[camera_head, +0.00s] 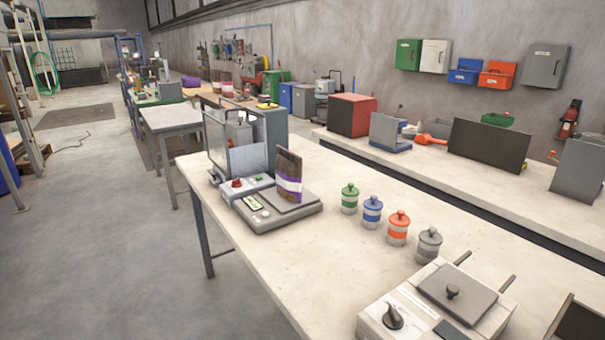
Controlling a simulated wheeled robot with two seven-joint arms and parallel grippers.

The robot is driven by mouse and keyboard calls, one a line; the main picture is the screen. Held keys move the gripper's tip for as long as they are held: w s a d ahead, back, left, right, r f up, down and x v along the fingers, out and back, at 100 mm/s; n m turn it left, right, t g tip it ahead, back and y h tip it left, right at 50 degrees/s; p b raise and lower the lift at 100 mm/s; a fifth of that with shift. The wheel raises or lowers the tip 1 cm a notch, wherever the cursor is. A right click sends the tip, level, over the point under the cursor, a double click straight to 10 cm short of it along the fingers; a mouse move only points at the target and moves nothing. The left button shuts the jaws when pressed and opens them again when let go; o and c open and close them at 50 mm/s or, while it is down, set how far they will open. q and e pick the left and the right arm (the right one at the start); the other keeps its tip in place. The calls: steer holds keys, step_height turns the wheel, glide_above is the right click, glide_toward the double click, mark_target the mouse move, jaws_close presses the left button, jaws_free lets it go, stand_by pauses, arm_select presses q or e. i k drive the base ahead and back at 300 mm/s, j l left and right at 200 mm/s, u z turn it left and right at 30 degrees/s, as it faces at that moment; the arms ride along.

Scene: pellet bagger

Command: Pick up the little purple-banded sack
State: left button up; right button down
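The little sack (289,169) is dark brown with a purple and white band around its lower half. It stands upright on the plate of a grey scale (276,216) with a small green display, on the near table (262,257). A machine with clear panels (236,145) and red and green buttons stands just behind and left of the scale. Neither of my grippers shows in this view.
Several small lidded jars with green, blue, orange and grey tops, including the green one (349,198), stand right of the scale. A boxy device with a black knob (436,306) sits at the table's near right. A second bench (450,173) runs behind. Bare tabletop lies in front of the scale.

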mark_target(289, 165)
steer(key=i+j+z, duration=0.65)
steer(key=j, duration=0.25)
steer(key=i+j+z, duration=0.25)
steer(key=j+z, duration=0.2)
steer(key=j, duration=0.25)
